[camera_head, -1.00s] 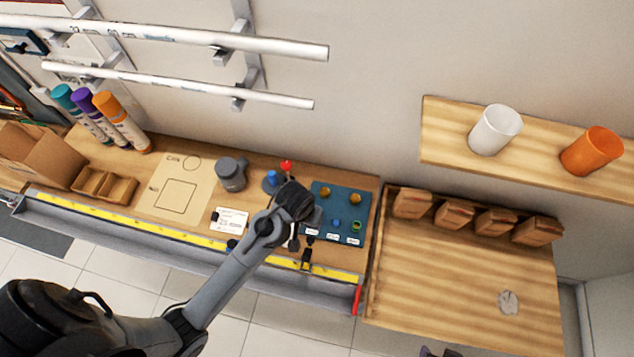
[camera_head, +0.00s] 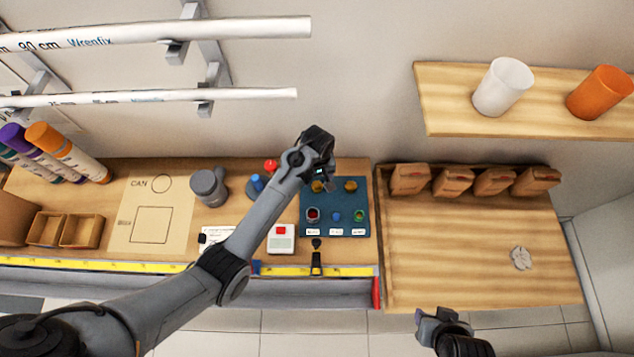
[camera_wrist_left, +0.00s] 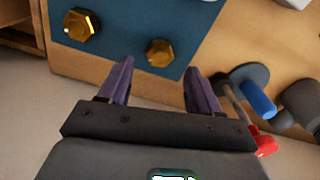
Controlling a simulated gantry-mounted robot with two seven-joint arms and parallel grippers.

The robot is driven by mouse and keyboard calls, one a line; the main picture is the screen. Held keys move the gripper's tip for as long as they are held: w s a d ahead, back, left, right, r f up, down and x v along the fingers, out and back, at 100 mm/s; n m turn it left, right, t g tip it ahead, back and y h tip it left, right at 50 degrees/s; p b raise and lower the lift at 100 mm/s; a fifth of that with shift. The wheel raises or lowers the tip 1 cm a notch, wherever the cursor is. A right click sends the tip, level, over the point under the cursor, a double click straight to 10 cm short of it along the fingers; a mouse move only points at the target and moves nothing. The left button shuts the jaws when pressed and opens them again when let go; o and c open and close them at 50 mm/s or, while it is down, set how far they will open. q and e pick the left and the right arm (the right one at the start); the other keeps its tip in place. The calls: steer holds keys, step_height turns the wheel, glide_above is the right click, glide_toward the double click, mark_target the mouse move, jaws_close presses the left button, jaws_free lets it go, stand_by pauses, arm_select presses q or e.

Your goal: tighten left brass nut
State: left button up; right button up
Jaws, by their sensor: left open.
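The left brass nut (camera_head: 317,187) sits on the blue board (camera_head: 334,202), partly hidden by my left gripper in the head view. In the left wrist view the same nut (camera_wrist_left: 159,52) shows beyond the gap between my fingers, apart from them. The other brass nut (camera_head: 350,185) is to its right; in the wrist view this nut (camera_wrist_left: 82,24) is at the upper left. My left gripper (camera_head: 328,182) is over the board's upper left; in the wrist view its fingers (camera_wrist_left: 161,88) are spread and empty. My right gripper (camera_head: 432,320) is low in the head view; its jaw opening is unclear.
A blue handle (camera_head: 257,184) and a red knob (camera_head: 271,166) stand left of the board, close to my left finger side. A grey mug-like can (camera_head: 209,187) is further left. A wooden tray table (camera_head: 460,250) with several cardboard boxes is at right, mostly clear.

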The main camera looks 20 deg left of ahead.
mark_target(317, 185)
arm_select(q)
steer(key=shift+f, duration=2.5)
steer(key=c, duration=1)
steer(key=shift+c, duration=0.2)
